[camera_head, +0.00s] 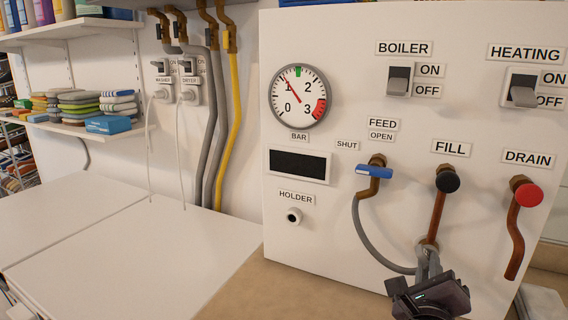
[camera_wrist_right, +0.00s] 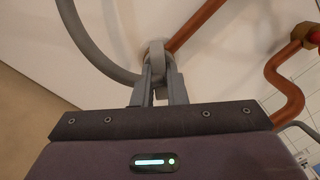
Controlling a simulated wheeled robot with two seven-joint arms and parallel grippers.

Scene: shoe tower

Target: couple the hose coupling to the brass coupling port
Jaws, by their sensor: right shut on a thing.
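The grey hose (camera_head: 362,235) hangs from the blue-handled feed valve and curves down to the hose coupling (camera_head: 427,250), which sits at the lower end of the copper fill pipe (camera_head: 437,216). My right gripper (camera_head: 428,263) is shut on the hose coupling from below. In the right wrist view the fingers (camera_wrist_right: 158,88) close around the grey coupling (camera_wrist_right: 156,56), with the copper pipe (camera_wrist_right: 195,25) meeting it from the upper right. The brass port at the pipe end is mostly hidden by the coupling, so I cannot tell whether they are joined. My left gripper is not in view.
The white boiler panel carries a gauge (camera_head: 299,96), a holder peg (camera_head: 293,216), a black fill knob (camera_head: 447,182) and a red drain knob (camera_head: 529,194). The drain pipe (camera_head: 515,240) hangs right of my gripper. White worktops (camera_head: 150,250) at left are clear.

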